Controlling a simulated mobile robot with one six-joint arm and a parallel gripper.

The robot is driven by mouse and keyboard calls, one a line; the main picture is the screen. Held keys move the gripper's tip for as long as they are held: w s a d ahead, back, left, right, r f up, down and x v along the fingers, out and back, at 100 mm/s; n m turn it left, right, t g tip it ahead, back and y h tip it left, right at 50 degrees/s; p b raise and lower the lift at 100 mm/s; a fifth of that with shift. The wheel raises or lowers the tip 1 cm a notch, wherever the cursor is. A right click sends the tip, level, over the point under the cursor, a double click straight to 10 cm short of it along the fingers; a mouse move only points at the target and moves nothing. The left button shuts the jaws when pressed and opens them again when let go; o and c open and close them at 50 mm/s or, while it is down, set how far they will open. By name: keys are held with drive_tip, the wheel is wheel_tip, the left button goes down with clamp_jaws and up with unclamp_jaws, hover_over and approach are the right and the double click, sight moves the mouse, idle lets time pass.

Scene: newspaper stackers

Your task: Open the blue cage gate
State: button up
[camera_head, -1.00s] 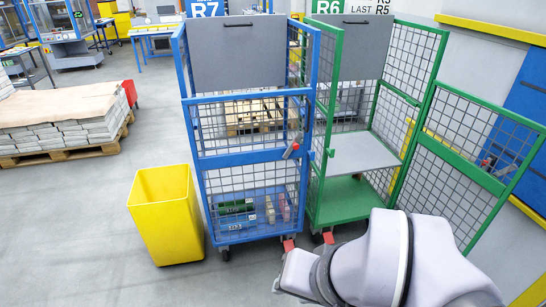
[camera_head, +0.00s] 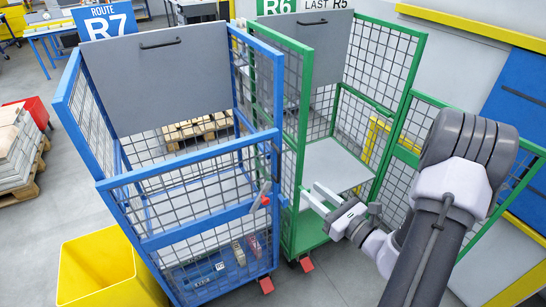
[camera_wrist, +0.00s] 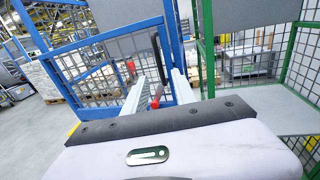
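The blue cage (camera_head: 66,100) has a mesh front gate (camera_head: 200,200) that sits across its front. It also shows in the wrist view (camera_wrist: 85,60). A grey latch lever with a red knob (camera_head: 265,200) is at the gate's right edge. In the wrist view, a red-tipped handle (camera_wrist: 155,103) appears between my two pale fingers. My gripper (camera_head: 309,191) is open and empty, right of the latch and in front of the green cage. In the head view a gap shows between its fingertips and the latch. Contact is not visible.
The green cage (camera_head: 420,45) stands close on the right, with its mesh door (camera_head: 408,155) swung out behind my arm. A yellow bin (camera_head: 100,275) stands at the front left. A pallet of newspapers (camera_head: 15,150) is farther left. Bundles (camera_head: 238,252) lie low in the blue cage.

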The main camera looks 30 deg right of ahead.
drive_tip(key=b, duration=0.2)
hover_over(278, 180)
drive_tip(key=shift+w+d, duration=0.2)
clamp_jaws()
idle(1.1)
